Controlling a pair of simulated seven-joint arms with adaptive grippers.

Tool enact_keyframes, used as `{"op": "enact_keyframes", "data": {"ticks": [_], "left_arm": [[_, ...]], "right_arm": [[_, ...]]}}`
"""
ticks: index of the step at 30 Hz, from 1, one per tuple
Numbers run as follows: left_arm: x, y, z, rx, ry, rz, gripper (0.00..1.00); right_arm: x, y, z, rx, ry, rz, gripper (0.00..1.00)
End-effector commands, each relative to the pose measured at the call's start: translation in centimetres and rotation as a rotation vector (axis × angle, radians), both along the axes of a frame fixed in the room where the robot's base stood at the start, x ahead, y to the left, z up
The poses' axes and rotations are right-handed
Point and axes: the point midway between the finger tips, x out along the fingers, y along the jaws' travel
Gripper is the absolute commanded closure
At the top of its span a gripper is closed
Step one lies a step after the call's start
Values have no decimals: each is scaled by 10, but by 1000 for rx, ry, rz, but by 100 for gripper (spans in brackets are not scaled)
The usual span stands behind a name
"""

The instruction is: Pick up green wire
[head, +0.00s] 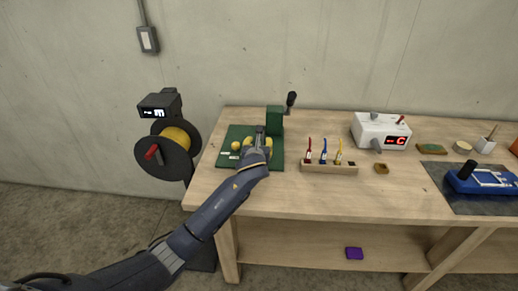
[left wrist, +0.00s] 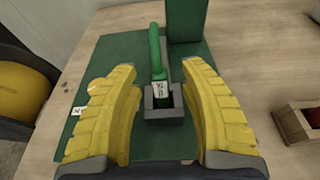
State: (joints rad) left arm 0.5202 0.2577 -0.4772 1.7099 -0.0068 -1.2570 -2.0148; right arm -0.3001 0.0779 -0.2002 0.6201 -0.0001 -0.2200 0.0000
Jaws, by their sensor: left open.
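The green wire (left wrist: 156,58) stands upright in a small grey square holder (left wrist: 164,112) on a green board, with a white label near its lower end. In the left wrist view my left gripper (left wrist: 159,110) is open, its yellow ridged fingers on either side of the holder and the wire, not closed on them. In the head view my left gripper (head: 258,146) is over the green board (head: 273,162), and the arm hides the wire there. My right gripper is not in view.
A green lever press (head: 275,120) stands at the board's back edge. A wooden rack (head: 330,168) with red, blue and yellow tools is to the right. A white device (head: 381,131) stands further right. A yellow spool (head: 177,137) stands left of the table.

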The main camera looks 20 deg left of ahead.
Motion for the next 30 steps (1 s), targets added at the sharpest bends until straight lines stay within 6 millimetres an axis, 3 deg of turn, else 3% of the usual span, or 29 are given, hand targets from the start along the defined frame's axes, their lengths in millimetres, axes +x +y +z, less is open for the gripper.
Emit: {"op": "enact_keyframes", "data": {"ticks": [6, 17, 30], "left_arm": [[0, 0, 0, 0, 0, 0, 59], [0, 0, 0, 0, -1, 0, 100], [0, 0, 3, -1, -1, 0, 100]], "right_arm": [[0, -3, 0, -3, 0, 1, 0], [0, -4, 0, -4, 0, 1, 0], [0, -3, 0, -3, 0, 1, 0]]}}
